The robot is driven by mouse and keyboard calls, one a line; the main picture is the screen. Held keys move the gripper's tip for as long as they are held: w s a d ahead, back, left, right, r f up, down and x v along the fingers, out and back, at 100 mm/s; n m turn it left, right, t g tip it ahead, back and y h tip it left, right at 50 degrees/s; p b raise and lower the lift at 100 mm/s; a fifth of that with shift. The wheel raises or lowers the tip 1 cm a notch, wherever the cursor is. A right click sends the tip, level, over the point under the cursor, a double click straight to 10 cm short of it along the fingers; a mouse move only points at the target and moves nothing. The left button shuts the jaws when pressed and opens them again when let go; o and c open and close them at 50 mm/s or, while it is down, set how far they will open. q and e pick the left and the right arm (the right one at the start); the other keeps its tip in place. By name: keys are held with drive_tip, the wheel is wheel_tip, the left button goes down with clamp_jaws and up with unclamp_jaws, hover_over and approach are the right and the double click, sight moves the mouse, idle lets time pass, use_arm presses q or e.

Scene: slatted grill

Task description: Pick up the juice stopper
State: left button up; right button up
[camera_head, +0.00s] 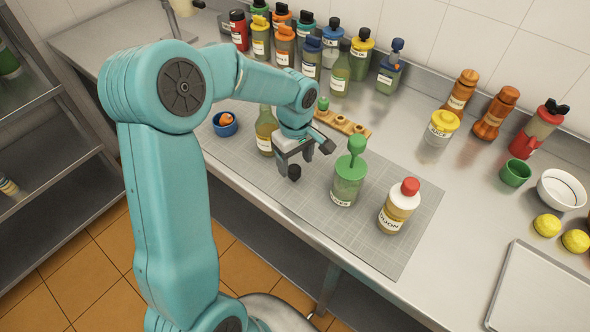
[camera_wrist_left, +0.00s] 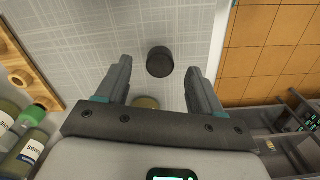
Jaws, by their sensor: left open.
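A short dark cylinder, which looks like the juice stopper (camera_wrist_left: 160,62), stands on the grey mat in the left wrist view. It lies ahead of my left gripper (camera_wrist_left: 160,80), in line with the gap between its fingers, and nothing is gripped. In the head view my left gripper (camera_head: 310,160) is open, low over the mat. A dark shape at its front may be the stopper or a fingertip; I cannot tell. My right gripper is not in view.
A green bottle with a tall green stopper (camera_head: 350,180) and a white bottle with a red cap (camera_head: 398,205) stand right of the gripper. A wooden holder (camera_head: 350,126) lies behind it. The mat's front edge (camera_head: 290,215) borders the counter edge.

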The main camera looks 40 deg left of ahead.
sight(295, 169)
use_arm(q)
wheel_tip(295, 169, down, 3)
drive_tip(key=shift+s+a+r, duration=0.1)
drive_tip(key=shift+f+p, duration=0.3)
drive_tip(key=shift+f, duration=0.2)
drive_tip(key=c, duration=1.1)
drive_tip(key=shift+r, duration=0.1)
wheel_tip(295, 169, up, 20)
drive_tip(key=b, duration=0.1)
